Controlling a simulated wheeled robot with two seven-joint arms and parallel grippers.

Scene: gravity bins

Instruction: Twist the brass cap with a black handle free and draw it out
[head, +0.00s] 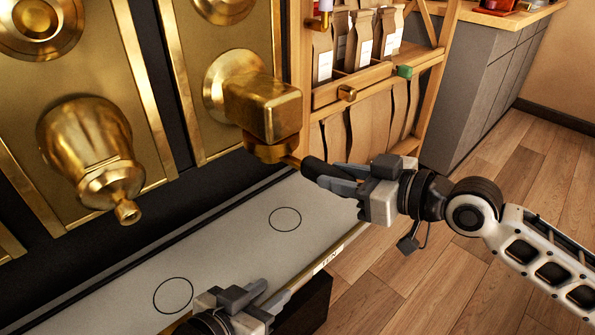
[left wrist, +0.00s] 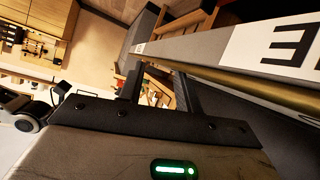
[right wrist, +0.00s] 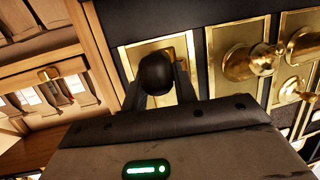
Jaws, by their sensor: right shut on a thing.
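The brass cap (head: 272,148) sits at the underside of a blocky brass spout (head: 262,105) in the head view. Its black handle (head: 314,168) sticks out to the right. My right gripper (head: 333,180) is shut on the handle. In the right wrist view the rounded black handle end (right wrist: 157,73) sits between the two fingers, with brass behind it; the cap itself is mostly hidden there. My left gripper (head: 270,296) is low over the front edge of the pale ledge, apart from the cap. Its fingers stand apart with nothing between them in the left wrist view (left wrist: 160,88).
Another brass fitting (head: 88,150) with a small knob juts out at the left. The pale ledge (head: 235,245) below carries two drawn circles and is otherwise bare. A wooden shelf with paper bags (head: 360,45) stands close behind the right gripper. Open wooden floor lies at the right.

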